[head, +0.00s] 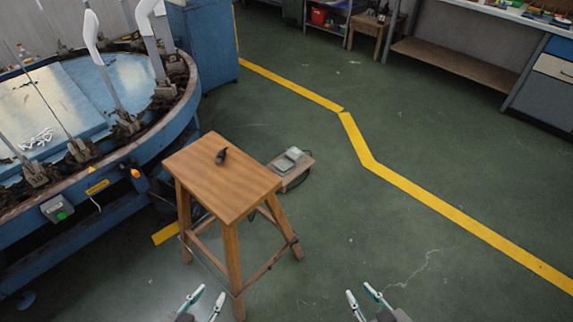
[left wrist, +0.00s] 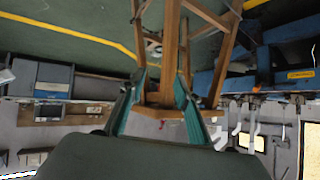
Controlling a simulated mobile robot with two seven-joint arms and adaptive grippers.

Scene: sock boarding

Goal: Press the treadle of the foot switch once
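The foot switch (head: 287,161) is a small grey-green pedal unit on a low wooden board (head: 298,178), behind and right of a wooden stool (head: 222,176). A dark cable runs beside it. My left gripper (head: 206,300) is open and empty at the bottom of the head view, in front of the stool. My right gripper (head: 368,295) is open and empty at the bottom, right of the stool. Both are well apart from the foot switch. In the left wrist view, the left fingers (left wrist: 158,105) stand apart with the stool (left wrist: 160,92) beyond them; the view is upside down.
A round blue machine (head: 190,100) with white sock forms (head: 91,35) stands at the left. A yellow line (head: 430,205) crosses the green floor. The floor right of the stool is clear.

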